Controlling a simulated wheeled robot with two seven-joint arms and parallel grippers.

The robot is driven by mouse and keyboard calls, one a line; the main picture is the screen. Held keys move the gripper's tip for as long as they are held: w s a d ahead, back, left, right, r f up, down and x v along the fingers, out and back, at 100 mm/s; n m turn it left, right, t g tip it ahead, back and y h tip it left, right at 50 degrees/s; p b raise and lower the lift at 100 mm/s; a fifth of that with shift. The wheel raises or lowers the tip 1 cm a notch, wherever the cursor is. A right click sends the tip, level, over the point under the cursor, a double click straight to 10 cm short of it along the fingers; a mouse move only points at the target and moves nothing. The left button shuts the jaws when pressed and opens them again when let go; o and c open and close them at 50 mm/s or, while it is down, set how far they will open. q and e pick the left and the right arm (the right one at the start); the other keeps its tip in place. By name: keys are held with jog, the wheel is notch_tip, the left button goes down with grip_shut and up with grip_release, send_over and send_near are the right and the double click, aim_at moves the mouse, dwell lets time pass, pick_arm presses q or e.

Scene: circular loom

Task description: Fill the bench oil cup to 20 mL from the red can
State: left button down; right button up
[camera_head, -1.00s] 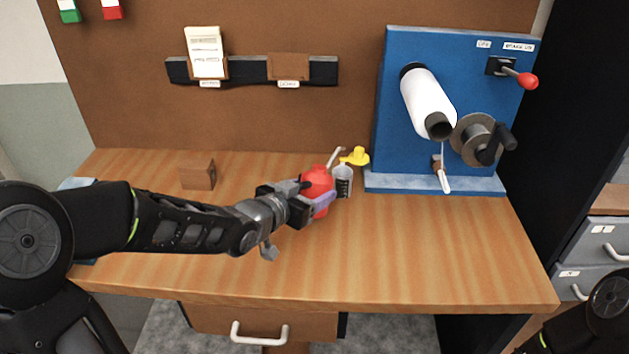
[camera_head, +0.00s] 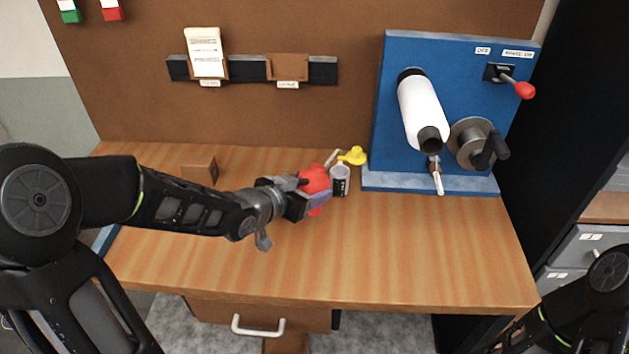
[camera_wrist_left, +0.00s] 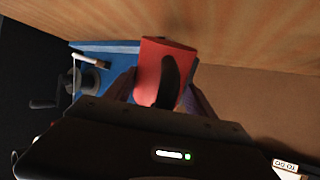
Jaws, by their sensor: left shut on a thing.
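The red can (camera_head: 316,180) is held in my left gripper (camera_head: 318,197) near the back middle of the bench, with its spout reaching toward the upper right. In the left wrist view the red can (camera_wrist_left: 165,70) fills the space between the two fingers (camera_wrist_left: 158,98). The oil cup (camera_head: 340,181), a small clear cup with a dark lower part, stands upright just right of the can, close to the spout. Its level marks are too small to read. My right arm (camera_head: 575,310) shows at the lower right; its gripper is outside the view.
A yellow object (camera_head: 353,156) lies behind the cup. The blue loom panel (camera_head: 390,110) with its white roll (camera_head: 420,105) and crank (camera_head: 490,148) stands at the right. A brown block (camera_head: 199,170) sits at the back left. The front of the bench (camera_head: 400,260) is clear.

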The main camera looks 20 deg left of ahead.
aim_at(308, 173)
pick_arm(q)
jog(key=shift+s+f+b, duration=0.1)
jog(key=shift+s+b, duration=0.1)
jog(key=shift+b, duration=0.1)
dwell(0.4)
jog(key=shift+w+r+g+p, duration=0.15)
jog(key=shift+r+g+p, duration=0.65)
jog(key=shift+p, duration=1.25)
jog(key=shift+w+r+g+y+p, duration=0.1)
jog(key=shift+r+g+y+p, duration=0.2)
jog(key=shift+r+p, duration=0.4)
jog(key=shift+w+a+r+g, duration=0.1)
jog(key=shift+a+r+g, duration=0.05)
jog(key=shift+r+g, duration=0.45)
jog(key=shift+r, duration=0.05)
jog(key=shift+d+r, duration=0.15)
jog(key=shift+d, duration=0.1)
